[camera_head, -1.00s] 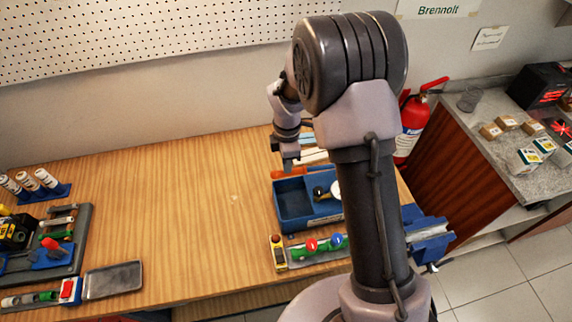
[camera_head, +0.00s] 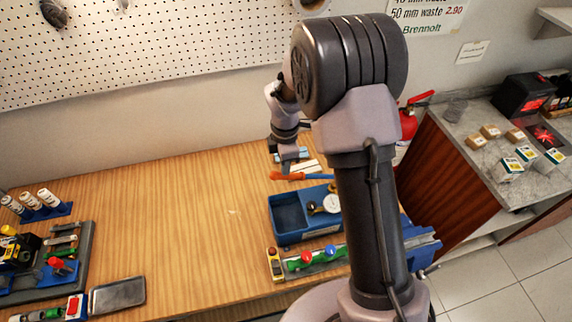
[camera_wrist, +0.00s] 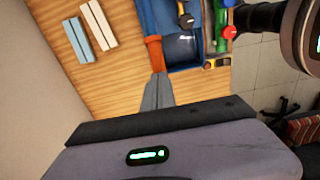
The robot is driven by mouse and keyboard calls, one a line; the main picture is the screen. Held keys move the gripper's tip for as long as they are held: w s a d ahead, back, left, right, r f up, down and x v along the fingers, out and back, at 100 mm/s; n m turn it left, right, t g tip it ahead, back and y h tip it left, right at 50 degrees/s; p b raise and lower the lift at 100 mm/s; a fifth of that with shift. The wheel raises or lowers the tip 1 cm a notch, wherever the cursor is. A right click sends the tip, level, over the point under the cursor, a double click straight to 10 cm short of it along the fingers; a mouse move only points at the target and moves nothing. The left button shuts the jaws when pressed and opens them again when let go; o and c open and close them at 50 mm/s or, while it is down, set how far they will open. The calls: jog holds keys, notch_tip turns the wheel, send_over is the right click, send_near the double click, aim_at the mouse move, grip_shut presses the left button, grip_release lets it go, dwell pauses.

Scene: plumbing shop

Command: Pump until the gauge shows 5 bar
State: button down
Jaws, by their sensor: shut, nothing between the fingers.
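The test pump is a blue open tank (camera_head: 288,214) on the bench, left of my arm. A white round gauge (camera_head: 331,203) sits on it; its reading is too small to tell. A lever with an orange-red grip (camera_head: 286,176) and a blue bar (camera_head: 318,177) runs along its far side. In the wrist view, the orange grip (camera_wrist: 154,52) ends right by my fingertips; touching or apart cannot be told. My gripper (camera_head: 288,168) is shut and empty; the wrist view shows its grey fingers (camera_wrist: 157,90) together.
A manifold with red and blue knobs (camera_head: 316,258) lies in front of the tank. Light strips (camera_head: 303,166) lie behind the lever. A tray (camera_head: 118,294) and tools sit at the left. The bench middle is clear. A fire extinguisher (camera_head: 408,124) stands behind right.

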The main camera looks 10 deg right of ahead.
jog(key=shift+a+f+b, duration=0.2)
jog(key=shift+f+b, duration=0.6)
jog(key=shift+f, duration=0.45)
jog(key=shift+a+f+b, duration=0.15)
jog(key=shift+f+b, duration=0.65)
jog(key=shift+f, duration=0.4)
jog(key=r+p, duration=0.2)
jog(key=d+r+p, duration=0.1)
jog(key=r+p, duration=0.1)
jog(key=r, duration=0.1)
jog(key=r+p, duration=0.2)
jog(key=shift+d+r, duration=0.15)
jog(key=shift+r, duration=0.05)
jog(key=shift+f, duration=0.25)
notch_tip(320, 180, up, 5)
jog(key=p, duration=0.3)
jog(key=shift+f, duration=0.1)
